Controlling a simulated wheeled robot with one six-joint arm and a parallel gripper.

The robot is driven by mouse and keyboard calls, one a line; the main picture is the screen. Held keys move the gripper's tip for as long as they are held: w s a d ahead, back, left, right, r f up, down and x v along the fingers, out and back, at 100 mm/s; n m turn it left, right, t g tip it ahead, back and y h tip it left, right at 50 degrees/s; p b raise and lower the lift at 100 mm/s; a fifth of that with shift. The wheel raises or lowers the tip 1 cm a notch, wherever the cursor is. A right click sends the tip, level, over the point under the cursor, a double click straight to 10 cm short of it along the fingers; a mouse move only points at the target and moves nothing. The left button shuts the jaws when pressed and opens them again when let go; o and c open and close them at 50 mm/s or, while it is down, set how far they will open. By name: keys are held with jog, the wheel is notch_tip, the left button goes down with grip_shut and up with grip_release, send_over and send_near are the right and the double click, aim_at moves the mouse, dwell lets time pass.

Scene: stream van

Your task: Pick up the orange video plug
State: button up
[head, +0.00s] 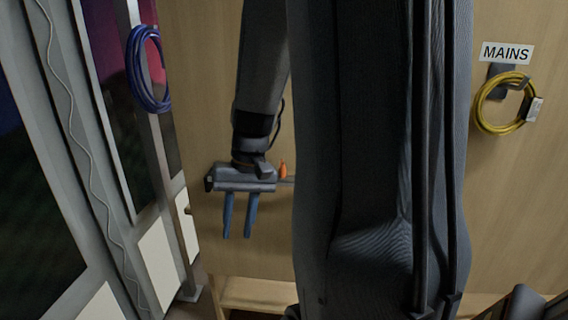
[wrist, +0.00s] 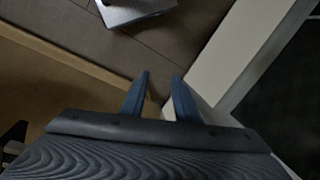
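A small orange piece (head: 283,170), which looks like the orange video plug, shows in the head view just right of my gripper's body, against the wooden panel. Its lower part is hard to make out, and my arm stands close on its right. My gripper (head: 237,236) hangs in front of the panel with its two blue fingers pointing down, apart and with nothing between them. In the wrist view my gripper (wrist: 160,84) also shows an empty gap between its fingertips. I see no orange plug in the wrist view.
A coiled yellow cable (head: 480,112) hangs under a MAINS label (head: 507,53) on the right. A coiled blue cable (head: 134,72) hangs by the post at left. A wooden ledge (head: 255,292) lies below my gripper. The wrist view shows a grey box (wrist: 135,10) on the tiled floor.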

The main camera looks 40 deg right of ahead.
aim_at(282, 164)
jog(key=d+r+m+t+y+p, duration=0.1)
jog(key=d+r+m+t+p, duration=0.15)
jog(key=d+r, duration=0.6)
jog(key=d+r+m+t+y+p, duration=0.1)
jog(key=d+r+m+t+p, duration=0.3)
jog(key=d, duration=0.7)
jog(key=shift+n+g, duration=0.65)
jog(key=shift+g, duration=0.3)
jog(key=shift+w+a+r+p+x, duration=0.1)
jog(key=shift+w+r+p+x, duration=0.1)
jog(key=shift+x, duration=0.9)
jog(key=shift+w+a+r+p+x, duration=0.1)
jog(key=shift+w+x, duration=0.05)
jog(key=shift+x, duration=0.95)
jog(key=shift+w+a+r+p+x, duration=0.1)
jog(key=shift+w+x, duration=0.1)
jog(key=shift+x, duration=0.9)
grip_shut()
